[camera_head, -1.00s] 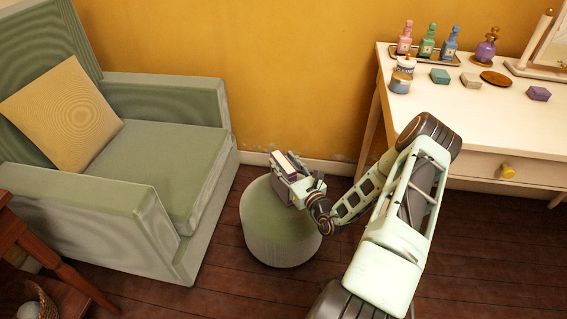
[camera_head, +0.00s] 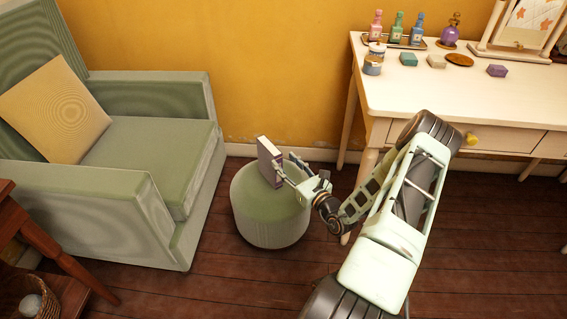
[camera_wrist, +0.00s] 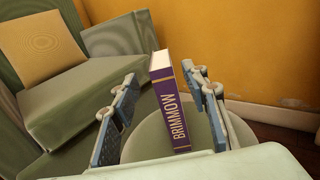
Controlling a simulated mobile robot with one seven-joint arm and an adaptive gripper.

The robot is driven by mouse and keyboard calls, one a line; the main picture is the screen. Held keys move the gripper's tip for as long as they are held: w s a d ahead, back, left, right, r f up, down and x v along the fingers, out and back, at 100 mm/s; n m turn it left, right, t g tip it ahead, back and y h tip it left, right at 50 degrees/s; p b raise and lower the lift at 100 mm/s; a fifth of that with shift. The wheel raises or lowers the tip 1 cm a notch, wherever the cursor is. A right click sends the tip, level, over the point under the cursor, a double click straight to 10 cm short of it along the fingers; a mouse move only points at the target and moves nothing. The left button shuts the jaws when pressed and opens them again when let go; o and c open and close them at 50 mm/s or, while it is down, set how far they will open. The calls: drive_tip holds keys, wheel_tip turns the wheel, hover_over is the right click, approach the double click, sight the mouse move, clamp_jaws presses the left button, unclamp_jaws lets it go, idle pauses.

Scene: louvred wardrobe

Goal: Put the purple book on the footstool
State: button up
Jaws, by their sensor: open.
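The purple book (camera_head: 270,161) stands upright on the round green footstool (camera_head: 271,219), near the back of its top. In the wrist view the purple spine of the book (camera_wrist: 173,112), lettered "BRIMMOW", faces me, and the footstool's top (camera_wrist: 150,141) shows beneath it. My gripper (camera_head: 286,170) reaches in from the right over the footstool. In the wrist view my gripper (camera_wrist: 160,100) is open, with one finger on each side of the book and gaps between the fingers and the book.
A green armchair (camera_head: 160,150) with a yellow cushion (camera_head: 55,108) stands left of the footstool. A white dressing table (camera_head: 470,95) with bottles and small boxes is at the right. A wooden table (camera_head: 35,235) is at lower left. The yellow wall is behind.

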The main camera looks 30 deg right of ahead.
drive_tip(key=shift+s+d, duration=0.1)
drive_tip(key=shift+s, duration=0.5)
